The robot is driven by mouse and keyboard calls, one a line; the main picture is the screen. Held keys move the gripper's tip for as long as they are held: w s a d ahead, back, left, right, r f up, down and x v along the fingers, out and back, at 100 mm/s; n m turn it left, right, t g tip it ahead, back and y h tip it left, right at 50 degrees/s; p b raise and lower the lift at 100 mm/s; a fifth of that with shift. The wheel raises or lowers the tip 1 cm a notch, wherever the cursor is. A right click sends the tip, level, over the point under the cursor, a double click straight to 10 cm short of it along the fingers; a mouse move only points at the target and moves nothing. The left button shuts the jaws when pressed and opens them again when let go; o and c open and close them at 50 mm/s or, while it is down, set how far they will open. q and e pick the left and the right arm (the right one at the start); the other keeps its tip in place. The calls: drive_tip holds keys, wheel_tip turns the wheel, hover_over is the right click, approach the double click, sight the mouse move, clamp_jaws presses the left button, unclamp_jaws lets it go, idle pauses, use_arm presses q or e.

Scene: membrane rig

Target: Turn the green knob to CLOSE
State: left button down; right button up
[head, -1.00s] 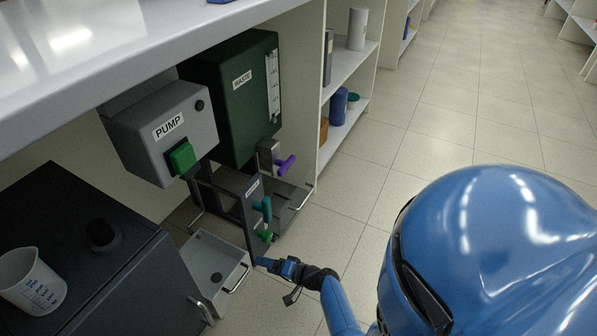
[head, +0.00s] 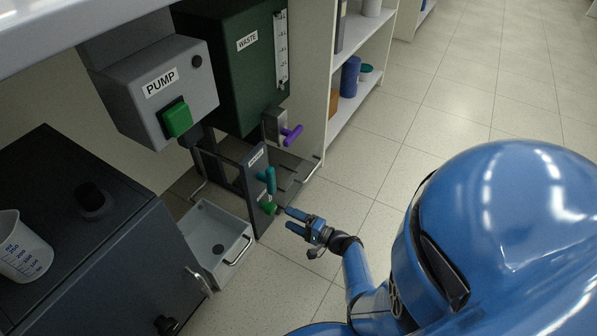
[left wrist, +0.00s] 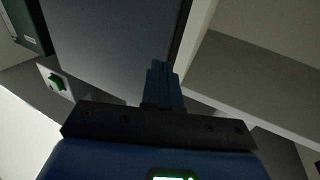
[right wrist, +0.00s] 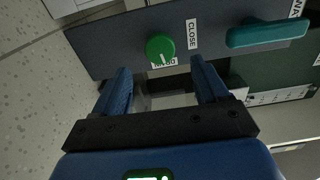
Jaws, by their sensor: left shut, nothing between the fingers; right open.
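The round green knob (right wrist: 160,47) sits on a dark panel (right wrist: 110,40) in the right wrist view. Its white mark points down, towards a partly covered label at its lower edge. The CLOSE label (right wrist: 192,34) is to the right of the knob. In the head view the knob (head: 270,208) is low on the upright panel. My right gripper (right wrist: 160,70) is open and empty, its fingers pointing at the panel with the knob between their lines, seemingly short of it. It also shows in the head view (head: 287,218), just right of the knob. My left gripper (left wrist: 160,66) is shut and empty.
A teal handle (head: 268,180) is just above the knob, and a purple handle (head: 291,133) is higher. A grey tray (head: 240,243) lies left of the panel. The PUMP box (head: 115,110) and green WASTE tank (head: 225,75) are above.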

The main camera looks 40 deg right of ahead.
sight(274, 211)
drive_tip(key=x, duration=0.3)
drive_tip(key=shift+w+a+b, duration=0.25)
drive_tip(key=shift+w+b, duration=0.1)
drive_tip(key=shift+w+a+f+b, duration=0.1)
drive_tip(key=shift+w+f+b, duration=0.05)
drive_tip(key=shift+w+b, duration=0.2)
use_arm(q)
drive_tip(key=shift+w+t+b, duration=0.25)
drive_tip(key=shift+t+b, duration=0.05)
drive_tip(key=shift+b, duration=0.2)
use_arm(e)
drive_tip(key=shift+x, duration=0.95)
drive_tip(key=shift+c, duration=0.3)
drive_tip(key=c, duration=0.9)
drive_tip(key=shift+c, duration=0.2)
use_arm(q)
drive_tip(key=shift+f, duration=0.1)
